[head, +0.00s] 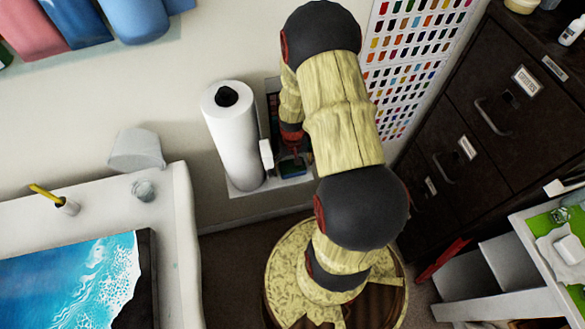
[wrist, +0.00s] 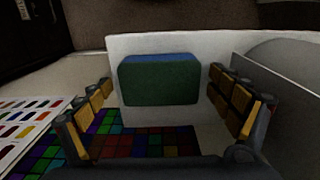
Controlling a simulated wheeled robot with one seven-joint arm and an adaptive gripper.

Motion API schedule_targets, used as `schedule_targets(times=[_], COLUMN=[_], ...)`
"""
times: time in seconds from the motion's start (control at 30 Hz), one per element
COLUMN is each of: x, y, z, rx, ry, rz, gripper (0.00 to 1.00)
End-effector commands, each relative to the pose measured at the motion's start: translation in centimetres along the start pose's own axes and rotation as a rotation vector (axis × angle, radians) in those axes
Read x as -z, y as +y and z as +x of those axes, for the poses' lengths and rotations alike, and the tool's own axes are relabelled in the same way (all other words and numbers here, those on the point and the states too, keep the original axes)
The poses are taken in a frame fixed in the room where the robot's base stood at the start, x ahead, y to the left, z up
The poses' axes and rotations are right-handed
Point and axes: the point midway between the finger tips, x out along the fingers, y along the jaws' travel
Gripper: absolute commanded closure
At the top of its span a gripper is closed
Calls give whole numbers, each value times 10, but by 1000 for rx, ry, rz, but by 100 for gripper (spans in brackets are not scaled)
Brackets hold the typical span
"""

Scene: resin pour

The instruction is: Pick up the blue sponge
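The blue sponge (wrist: 158,82) shows a blue top edge and a dark green face in the wrist view. It sits on a white shelf (wrist: 125,44). In the head view the sponge (head: 292,169) is a small blue-green patch on the shelf, partly hidden by my gripper. My gripper (wrist: 161,80) is open, with one finger to the left of the sponge and one to the right. There is a visible gap on each side, and nothing is held. In the head view my gripper (head: 291,146) points down at the shelf.
A white paper towel roll (head: 236,145) stands close to the left of my gripper. A color chart (head: 415,50) hangs on the wall. A dark drawer cabinet (head: 500,110) is at the right. A worktable with a blue resin picture (head: 70,282) is at the lower left.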

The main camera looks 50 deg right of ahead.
Motion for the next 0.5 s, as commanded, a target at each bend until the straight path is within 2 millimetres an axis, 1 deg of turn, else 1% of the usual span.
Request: schedule_targets(times=[0.03, 0.4, 0.5], x=[0, 0, 0], y=[0, 0, 0], z=[0, 0, 0], rx=[0, 0, 0], ry=[0, 0, 0], rz=[0, 0, 0], gripper=[13, 34, 38])
